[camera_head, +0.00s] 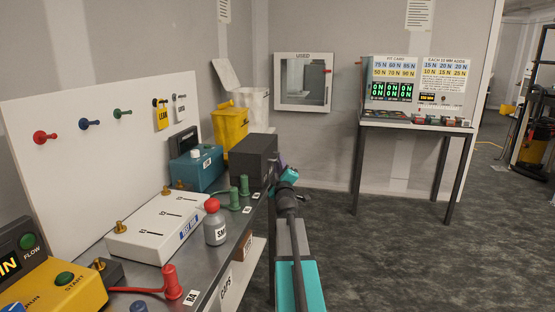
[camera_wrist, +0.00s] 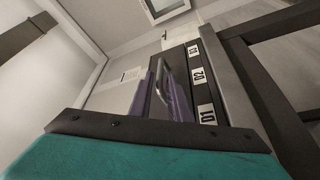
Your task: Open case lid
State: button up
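A dark grey box-shaped case (camera_head: 253,158) stands closed at the far end of the bench. My gripper (camera_head: 279,164), teal with purple finger parts, is at the right side of this case, close to it. In the wrist view, the purple fingers (camera_wrist: 160,95) stand apart, with a thin silver handle (camera_wrist: 165,78) showing between or just beyond them. I cannot tell whether they touch the handle. The teal and black gripper body hides the lower part of the wrist view.
Dark surface with labels D1, D2 and D3 (camera_wrist: 200,75) lies right of the fingers. Green pegs (camera_head: 239,188), a teal box (camera_head: 196,168) and yellow bin (camera_head: 231,128) are near the case. A USED cabinet (camera_head: 303,55) hangs behind.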

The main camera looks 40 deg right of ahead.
jog(key=shift+x, duration=2.3)
jog(key=shift+c, duration=0.4)
grip_shut()
